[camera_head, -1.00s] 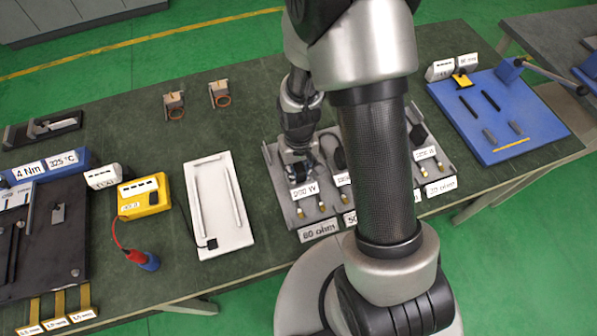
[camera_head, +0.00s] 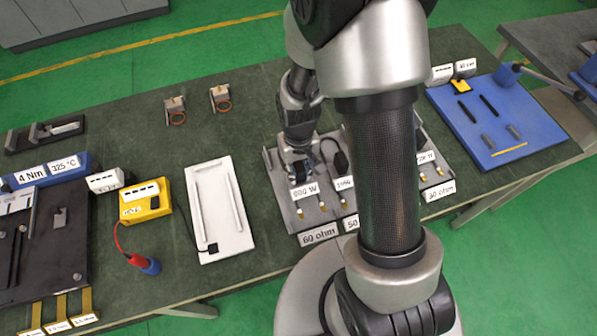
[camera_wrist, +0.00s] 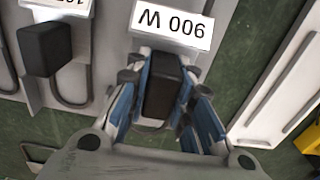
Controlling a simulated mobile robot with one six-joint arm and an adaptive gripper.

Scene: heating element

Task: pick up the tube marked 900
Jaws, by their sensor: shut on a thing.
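The tube marked 900 stands in the grey rack (camera_head: 285,207) in the head view, at the rack's left end, with its white 900 W label (camera_head: 305,191) in front. In the wrist view the label reads 900 W upside down, just beyond the tube's black block-shaped end (camera_wrist: 161,85). My gripper (camera_wrist: 163,102) has its blue-lined fingers on both sides of this black block, closed on it. In the head view my gripper (camera_head: 299,172) is low over the left end of the rack. The lower part of the tube is mostly hidden by the block and fingers.
A neighbouring tube with a black end (camera_wrist: 45,48) is close beside it in the wrist view. A white tray (camera_head: 222,240) with thin rods lies left of the rack. A yellow box (camera_head: 143,209) stands farther left. A blue board (camera_head: 500,105) is at the right.

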